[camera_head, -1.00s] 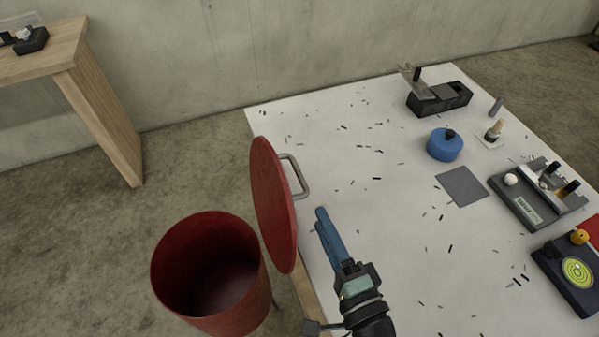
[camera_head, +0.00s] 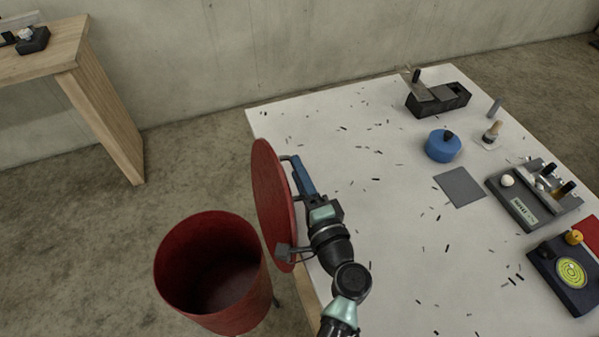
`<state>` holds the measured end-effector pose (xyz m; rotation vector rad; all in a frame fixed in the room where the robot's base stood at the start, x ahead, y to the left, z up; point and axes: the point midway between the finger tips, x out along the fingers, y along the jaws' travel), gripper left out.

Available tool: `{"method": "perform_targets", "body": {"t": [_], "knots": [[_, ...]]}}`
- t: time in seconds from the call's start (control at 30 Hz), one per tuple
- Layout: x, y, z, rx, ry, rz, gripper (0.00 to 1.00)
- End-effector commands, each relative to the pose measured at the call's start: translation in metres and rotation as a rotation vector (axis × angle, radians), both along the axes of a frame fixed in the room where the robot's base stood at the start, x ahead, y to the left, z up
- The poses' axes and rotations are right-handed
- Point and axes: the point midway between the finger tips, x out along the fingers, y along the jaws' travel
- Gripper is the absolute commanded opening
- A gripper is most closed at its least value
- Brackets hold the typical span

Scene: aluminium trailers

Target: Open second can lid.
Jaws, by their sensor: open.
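The red can (camera_head: 178,262) stands on the floor at the table's left edge, its mouth uncovered and dark inside. Its round red lid (camera_head: 268,200) stands nearly upright beside the can's right rim, along the table edge. The lid's grey handle (camera_head: 290,160) is on its right side and is partly hidden by my gripper. My gripper (camera_head: 301,172), with blue fingers, is open and sits right against the handle side of the lid. Whether the fingers touch the handle cannot be told.
A white table (camera_head: 330,130) fills the right, strewn with dark shavings. On it are a blue round container (camera_head: 443,147), a black plane-like tool (camera_head: 438,98), a grey square (camera_head: 460,187) and boxed devices (camera_head: 535,195). A wooden table (camera_head: 105,110) stands at the left; floor between is clear.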

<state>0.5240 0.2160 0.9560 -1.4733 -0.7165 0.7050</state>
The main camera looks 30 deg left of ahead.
Motion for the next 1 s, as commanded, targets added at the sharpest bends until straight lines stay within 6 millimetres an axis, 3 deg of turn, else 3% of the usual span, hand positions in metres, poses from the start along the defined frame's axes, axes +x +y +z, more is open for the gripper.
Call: {"method": "perform_targets", "body": {"t": [0.07, 0.33, 1.0], "knots": [[-0.0001, 0.0, 0.0, 0.0, 0.0, 0.0, 0.45], [-0.0002, -0.0003, 0.0, 0.0, 0.0, 0.0, 0.0], [-0.0006, -0.0006, -0.0012, -0.001, 0.002, 0.0, 0.0]]}}
